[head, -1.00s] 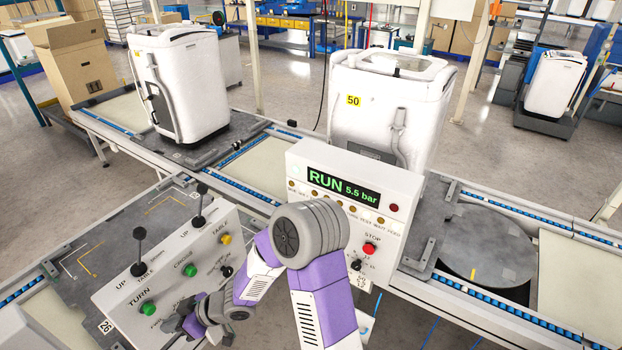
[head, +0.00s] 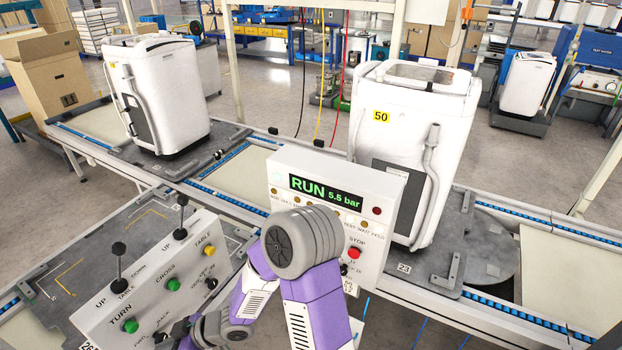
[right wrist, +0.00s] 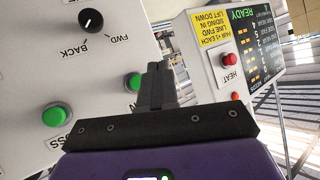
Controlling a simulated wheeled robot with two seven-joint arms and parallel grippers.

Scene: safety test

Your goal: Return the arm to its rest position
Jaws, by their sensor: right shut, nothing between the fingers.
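My right arm (head: 310,240), purple and grey, comes up from the bottom of the head view and bends down to the left. Its gripper (head: 183,332) is low over the sloped control panel (head: 90,322), right of the green TURN button (head: 130,326). In the right wrist view the dark fingers (right wrist: 156,85) are shut and empty. They overlap the panel's edge close to a green button (right wrist: 133,82); I cannot tell whether they touch anything. Another green button (right wrist: 57,117) and a black BACK/FWD knob (right wrist: 90,21) are to the left. My left gripper is out of view.
An upright box reading RUN 5.5 bar (head: 325,192), with a red STOP button (head: 354,253), stands behind my arm. A white washer marked 50 (head: 400,130) stands on the line behind it. Two levers (head: 119,250) (head: 182,201) rise from the panel. Another box has a red HEAT button (right wrist: 227,59).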

